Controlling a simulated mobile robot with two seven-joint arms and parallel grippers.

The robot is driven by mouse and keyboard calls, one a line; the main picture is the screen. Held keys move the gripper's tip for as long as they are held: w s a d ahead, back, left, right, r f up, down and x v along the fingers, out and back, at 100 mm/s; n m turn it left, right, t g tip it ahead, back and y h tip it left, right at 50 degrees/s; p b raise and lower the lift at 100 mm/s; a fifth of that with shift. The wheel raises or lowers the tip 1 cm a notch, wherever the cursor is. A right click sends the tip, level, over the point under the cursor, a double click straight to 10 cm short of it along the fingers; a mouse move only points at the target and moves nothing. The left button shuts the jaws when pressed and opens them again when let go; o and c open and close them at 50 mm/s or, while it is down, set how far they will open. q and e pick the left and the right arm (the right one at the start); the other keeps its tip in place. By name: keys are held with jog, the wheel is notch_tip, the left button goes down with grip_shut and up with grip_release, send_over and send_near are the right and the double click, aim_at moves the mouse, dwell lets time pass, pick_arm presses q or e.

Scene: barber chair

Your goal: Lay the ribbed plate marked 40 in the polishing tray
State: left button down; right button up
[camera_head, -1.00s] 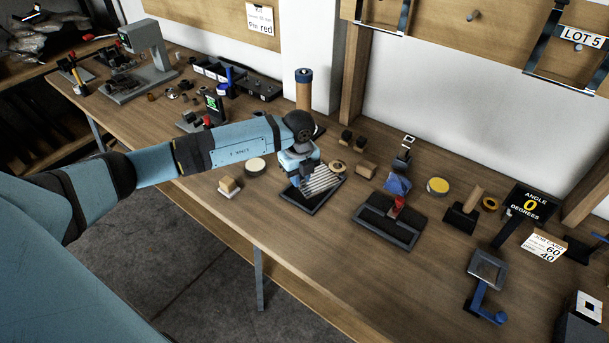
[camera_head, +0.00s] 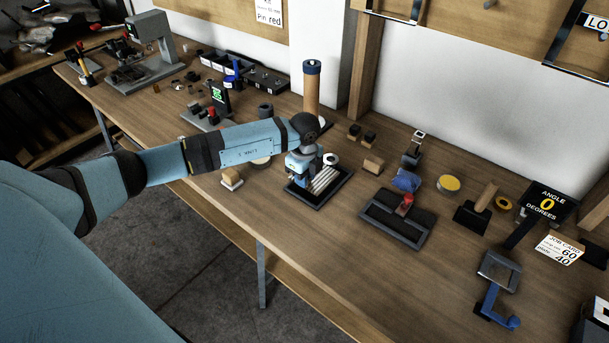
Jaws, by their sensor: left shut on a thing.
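My left gripper (camera_head: 308,178) is shut on a pale ribbed plate (camera_head: 326,179). It holds the plate over or in a black rectangular tray (camera_head: 318,204) near the bench's front edge. The gripper hides the plate's left part, and no number on it can be read. I cannot tell whether the plate touches the tray floor. My right gripper is not in view.
A larger dark tray (camera_head: 380,232) with a red-topped piece (camera_head: 404,204) stands to the right. A tall brown cylinder (camera_head: 312,92) stands behind the gripper. A small block (camera_head: 231,178) lies left.

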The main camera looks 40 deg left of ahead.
pick_arm(q)
jog(key=shift+f+b, duration=0.95)
jog(key=shift+f, duration=0.85)
jog(key=c, duration=1)
grip_release()
jog(key=shift+o, duration=0.2)
notch_tip(320, 180, up, 14)
jog(key=shift+f, duration=0.1)
